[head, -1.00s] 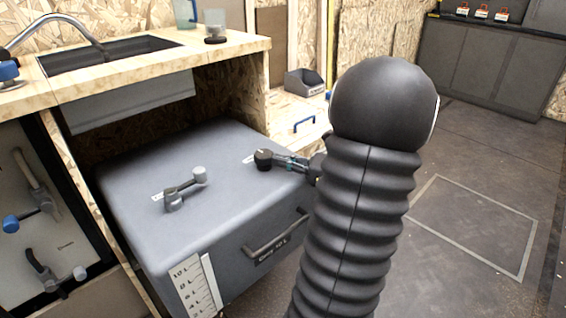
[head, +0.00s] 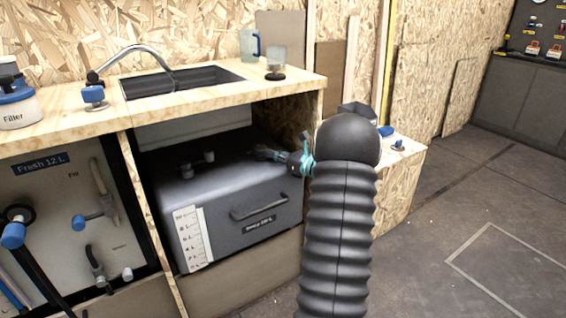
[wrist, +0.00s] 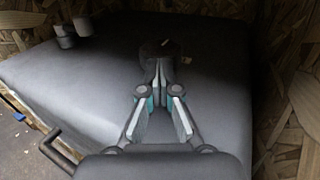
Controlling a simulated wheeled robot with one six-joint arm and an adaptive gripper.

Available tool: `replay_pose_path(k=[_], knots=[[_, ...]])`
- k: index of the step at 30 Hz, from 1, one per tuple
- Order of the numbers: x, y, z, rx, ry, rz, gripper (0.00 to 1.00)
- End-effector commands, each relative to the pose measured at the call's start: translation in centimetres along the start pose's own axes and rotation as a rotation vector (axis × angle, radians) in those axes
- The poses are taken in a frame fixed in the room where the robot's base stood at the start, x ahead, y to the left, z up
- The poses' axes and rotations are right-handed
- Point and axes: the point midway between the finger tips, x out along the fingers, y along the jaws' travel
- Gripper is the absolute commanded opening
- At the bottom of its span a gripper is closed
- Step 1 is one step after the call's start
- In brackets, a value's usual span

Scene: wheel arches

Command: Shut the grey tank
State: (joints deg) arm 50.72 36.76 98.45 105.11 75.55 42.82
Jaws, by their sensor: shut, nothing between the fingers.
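The grey tank (head: 238,190) sits in the bay under the sink counter, with a level scale and a handle on its front. A small grey lever fitting (head: 197,166) stands on its top at the left; it also shows in the wrist view (wrist: 72,32). My gripper (head: 268,154) reaches over the tank's right rear top. In the wrist view my gripper (wrist: 158,74) has its fingers together and empty. A dark round knob (wrist: 158,47) is just beyond the fingertips on the tank top (wrist: 75,85). Whether they touch it is unclear.
The wooden counter (head: 200,97) overhangs the tank, with a sink and tap above. A wood side panel (head: 293,120) closes the bay on the right. A white Fresh panel (head: 60,215) with levers is on the left. Open floor (head: 430,235) lies to the right.

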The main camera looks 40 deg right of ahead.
Motion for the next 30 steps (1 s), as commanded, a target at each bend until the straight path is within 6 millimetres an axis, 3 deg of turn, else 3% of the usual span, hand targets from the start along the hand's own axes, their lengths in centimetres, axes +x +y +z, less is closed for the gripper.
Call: replay_pose_path(k=[6, 21, 30], knots=[[1.5, -0.7, 0.0, 0.001, 0.000, 0.002, 0.00], [2.1, -0.4, 0.2, -0.002, -0.002, 0.008, 0.00], [-0.6, -0.6, 0.1, 0.000, -0.001, 0.011, 0.00]])
